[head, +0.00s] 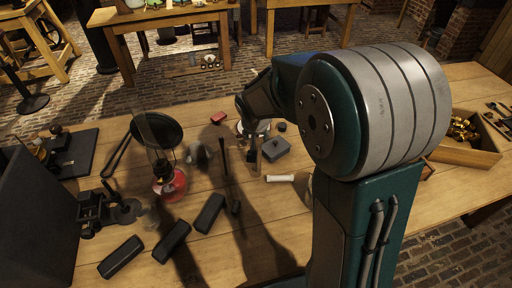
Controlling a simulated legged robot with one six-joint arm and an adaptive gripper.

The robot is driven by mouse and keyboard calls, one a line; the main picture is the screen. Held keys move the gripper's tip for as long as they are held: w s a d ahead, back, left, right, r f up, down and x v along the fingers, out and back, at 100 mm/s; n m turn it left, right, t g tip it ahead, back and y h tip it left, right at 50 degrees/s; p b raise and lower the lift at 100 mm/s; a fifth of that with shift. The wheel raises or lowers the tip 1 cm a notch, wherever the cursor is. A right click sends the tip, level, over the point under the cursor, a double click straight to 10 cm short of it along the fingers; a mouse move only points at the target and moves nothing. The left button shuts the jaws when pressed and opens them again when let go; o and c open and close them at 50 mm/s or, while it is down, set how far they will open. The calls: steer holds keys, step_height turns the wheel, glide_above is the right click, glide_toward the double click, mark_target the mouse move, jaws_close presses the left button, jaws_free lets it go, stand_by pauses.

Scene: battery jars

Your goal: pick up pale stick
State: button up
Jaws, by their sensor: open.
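A short pale stick (280,178) lies on the wooden table near the middle of the head view, just left of my upright arm link. My gripper (255,158) points down, above and to the left of the stick in the picture. It is open and looks empty. It appears apart from the stick, though its height above the table is hard to judge. The fingers are small and dark here, partly lost against the shadow.
A lamp with a red base (170,184) and several dark blocks (172,241) stand to the left. A wooden tray of brass pieces (466,152) is at the right. Bare table lies in front of the stick.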

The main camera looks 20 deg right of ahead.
jaws_close()
